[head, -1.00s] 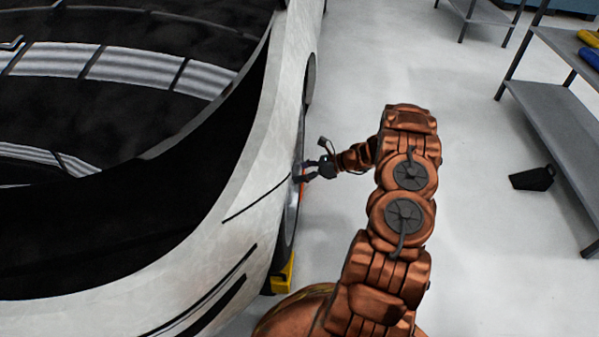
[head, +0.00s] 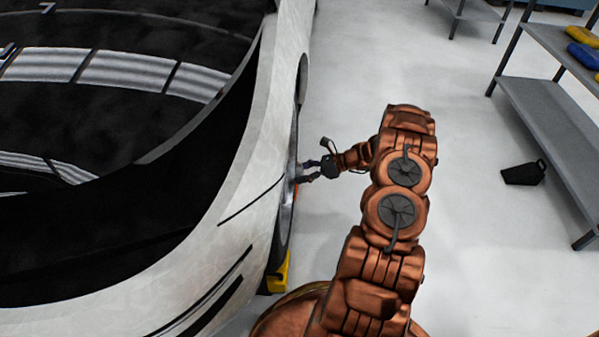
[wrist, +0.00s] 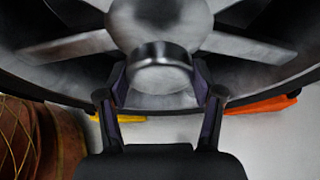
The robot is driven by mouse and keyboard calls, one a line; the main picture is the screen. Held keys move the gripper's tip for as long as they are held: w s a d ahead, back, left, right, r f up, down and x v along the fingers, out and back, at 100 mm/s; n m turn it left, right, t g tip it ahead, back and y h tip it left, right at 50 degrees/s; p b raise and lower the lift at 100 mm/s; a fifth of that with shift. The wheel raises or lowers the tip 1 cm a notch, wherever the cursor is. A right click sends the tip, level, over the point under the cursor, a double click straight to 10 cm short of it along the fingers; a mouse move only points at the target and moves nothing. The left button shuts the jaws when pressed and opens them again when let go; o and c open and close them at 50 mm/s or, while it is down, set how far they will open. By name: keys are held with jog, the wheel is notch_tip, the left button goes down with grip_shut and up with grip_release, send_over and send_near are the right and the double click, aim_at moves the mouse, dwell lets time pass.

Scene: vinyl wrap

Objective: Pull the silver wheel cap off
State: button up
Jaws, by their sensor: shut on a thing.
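The silver wheel cap (wrist: 160,68) is a round cylinder at the hub of the car's wheel (wrist: 75,45) in the wrist view. My gripper (wrist: 160,82) has one finger on each side of the cap and is shut on it. The cap stands against the hub, with spokes spreading to both sides. In the head view my gripper (head: 302,171) reaches left to the side of the wheel (head: 284,225), and the cap itself is too hidden to make out there.
The white car (head: 225,215) fills the left. A yellow chock (head: 278,275) sits by the tyre; an orange piece (wrist: 262,104) shows beyond the wheel. A black wedge-like object (head: 523,172) lies on open floor near a grey shelf (head: 560,125).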

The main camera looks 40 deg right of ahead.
jog(key=shift+s+d+p, duration=0.6)
jog(key=shift+s+d, duration=0.8)
jog(key=shift+d, duration=0.25)
